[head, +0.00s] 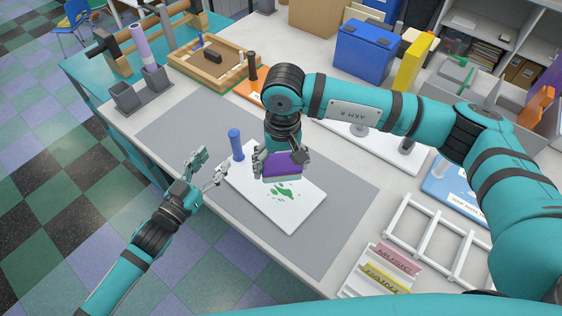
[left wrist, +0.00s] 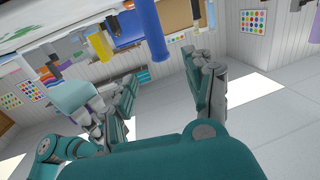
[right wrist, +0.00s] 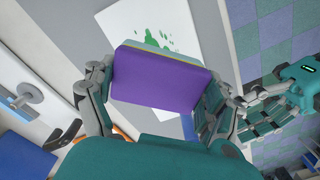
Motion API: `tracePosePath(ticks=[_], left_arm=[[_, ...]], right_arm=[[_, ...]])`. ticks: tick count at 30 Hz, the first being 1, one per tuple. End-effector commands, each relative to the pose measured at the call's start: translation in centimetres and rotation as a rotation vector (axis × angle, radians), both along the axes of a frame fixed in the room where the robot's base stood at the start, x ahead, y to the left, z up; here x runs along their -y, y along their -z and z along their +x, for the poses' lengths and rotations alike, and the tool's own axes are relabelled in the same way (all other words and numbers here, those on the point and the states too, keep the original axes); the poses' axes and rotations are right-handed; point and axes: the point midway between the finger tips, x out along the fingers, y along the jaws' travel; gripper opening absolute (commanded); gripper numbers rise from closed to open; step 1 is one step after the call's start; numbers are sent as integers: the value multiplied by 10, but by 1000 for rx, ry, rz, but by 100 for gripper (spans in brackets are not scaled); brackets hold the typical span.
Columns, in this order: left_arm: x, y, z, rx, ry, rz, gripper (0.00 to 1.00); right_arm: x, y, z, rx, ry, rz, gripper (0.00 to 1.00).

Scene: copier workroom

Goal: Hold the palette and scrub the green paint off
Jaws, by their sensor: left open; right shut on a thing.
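The palette is a white board (head: 292,218) lying on the grey mat, with green paint (head: 281,193) smeared near its middle. A blue upright handle (head: 236,144) stands at its left corner; it also shows in the left wrist view (left wrist: 148,30). My right gripper (head: 281,158) is shut on a purple scrubbing sponge (head: 283,165) with a paler underside, held over the palette just behind the paint. In the right wrist view the sponge (right wrist: 160,82) hides part of the board. I cannot tell whether it touches. My left gripper (head: 211,164) is open and empty, beside the handle, not around it.
The grey mat (head: 185,125) is clear around the palette. A grey holder (head: 140,93) and a wooden tray (head: 218,80) stand at the back left. A blue bin (head: 364,52) is at the back. A white rack (head: 432,240) and labelled blocks (head: 385,275) lie at the right.

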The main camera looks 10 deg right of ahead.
Motion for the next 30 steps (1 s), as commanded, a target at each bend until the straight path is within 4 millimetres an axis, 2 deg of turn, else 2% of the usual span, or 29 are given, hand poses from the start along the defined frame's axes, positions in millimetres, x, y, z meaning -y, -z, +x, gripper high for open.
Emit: tracePosePath(ticks=[9,18,30], left_arm=[[28,-2,41,2,0,-3,53],[50,0,72,0,0,-2,53],[57,0,83,-1,0,-2,53]], right_arm=[[0,0,0,0,0,0,60],[0,0,0,0,0,0,60],[0,0,0,0,0,0,60]])
